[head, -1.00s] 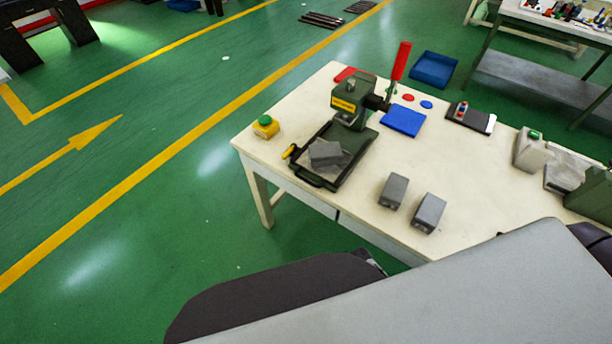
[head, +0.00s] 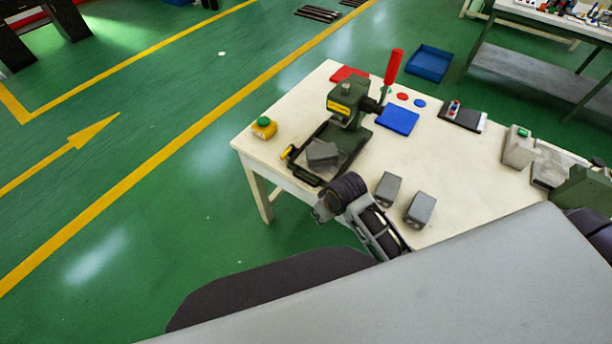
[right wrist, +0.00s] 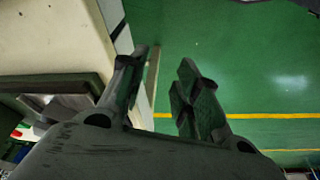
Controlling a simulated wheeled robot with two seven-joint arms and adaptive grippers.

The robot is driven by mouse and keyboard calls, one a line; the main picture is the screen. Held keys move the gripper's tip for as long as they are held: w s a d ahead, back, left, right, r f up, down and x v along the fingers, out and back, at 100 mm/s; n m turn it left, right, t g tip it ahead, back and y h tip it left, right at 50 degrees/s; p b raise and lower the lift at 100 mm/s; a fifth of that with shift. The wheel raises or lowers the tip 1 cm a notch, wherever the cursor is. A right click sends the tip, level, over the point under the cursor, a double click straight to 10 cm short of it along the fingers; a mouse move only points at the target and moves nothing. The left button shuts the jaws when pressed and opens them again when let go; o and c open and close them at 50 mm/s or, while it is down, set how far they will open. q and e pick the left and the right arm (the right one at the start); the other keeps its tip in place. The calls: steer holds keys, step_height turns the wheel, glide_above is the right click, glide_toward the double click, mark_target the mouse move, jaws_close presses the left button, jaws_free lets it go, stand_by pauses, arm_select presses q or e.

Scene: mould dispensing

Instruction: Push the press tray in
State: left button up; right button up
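The green press (head: 347,100) stands on the white table with its dark press tray (head: 308,178) drawn out toward the front edge. A grey block-shaped mould (head: 322,152) lies in the tray. My right gripper (head: 322,208) is just in front of the tray, beside its front right corner, at the table's front edge; the arm hides a little of this area. The right wrist view shows the right gripper (right wrist: 161,72) with its fingers apart and empty, floor between them. A dark edge (right wrist: 50,83), likely the tray, is at its left. My left gripper is not in view.
Two grey blocks (head: 388,188) (head: 420,210) stand right of the arm, close to it. A yellow box with a green button (head: 264,128) is left of the press. The red lever (head: 393,68) rises behind. A blue mat (head: 397,120) lies right of the press.

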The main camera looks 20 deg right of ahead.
steer(key=w+a+r+n, duration=0.3)
steer(key=w+a+r, duration=0.25)
steer(key=r, duration=0.25)
step_height(320, 180, up, 4)
steer(key=r+n+g+h, duration=0.1)
steer(key=g+h, duration=0.1)
steer(key=h, duration=0.1)
glide_above(306, 181)
steer(key=s+a, duration=0.2)
steer(key=shift+f+p, duration=0.25)
steer(key=shift+p, duration=0.15)
steer(key=shift+w+d+f+p, duration=0.25)
steer(key=shift+w+d+f, duration=0.05)
steer(key=shift+f, duration=1.95)
steer(key=shift+w+d+f+p, duration=0.25)
steer(key=shift+d+f, duration=0.1)
steer(key=shift+f, duration=1.95)
steer(key=shift+w+d+f+p, duration=0.25)
steer(key=shift+w+d+f, duration=0.05)
steer(key=shift+f, duration=1.95)
jaws_close()
